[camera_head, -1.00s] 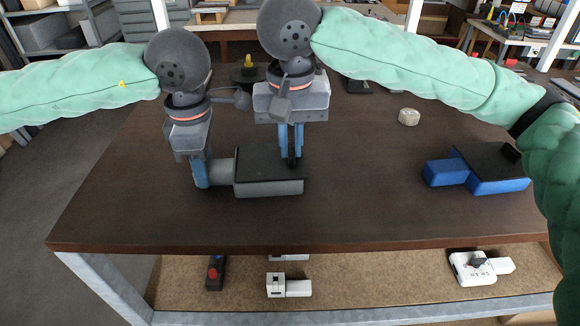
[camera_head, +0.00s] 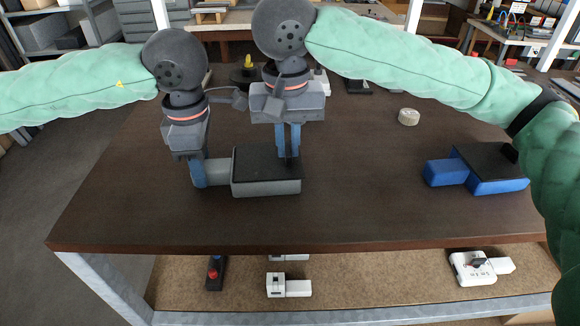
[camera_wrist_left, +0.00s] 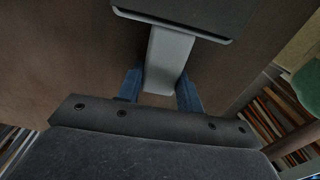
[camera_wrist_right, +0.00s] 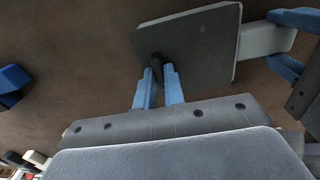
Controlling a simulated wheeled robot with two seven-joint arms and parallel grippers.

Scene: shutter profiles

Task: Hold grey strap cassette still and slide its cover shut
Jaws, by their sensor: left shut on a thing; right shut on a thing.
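The grey strap cassette (camera_head: 268,188) lies on the dark brown table, with its black sliding cover (camera_head: 258,160) on top. My left gripper (camera_head: 199,180) is shut on the narrow grey end of the cassette at its left. The left wrist view shows that end (camera_wrist_left: 166,62) between the blue fingers. My right gripper (camera_head: 289,150) is shut on the small black grip at the cover's right edge. That grip (camera_wrist_right: 156,68) shows between the fingertips in the right wrist view. The cover lies over the cassette's wide body; whether a gap remains is hard to tell.
A blue cassette (camera_head: 497,184) with a black cover lies at the right of the table. A roll of tape (camera_head: 408,116) stands behind it. White cassettes (camera_head: 289,286) lie on the shelf below. The table between the grey and blue cassettes is clear.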

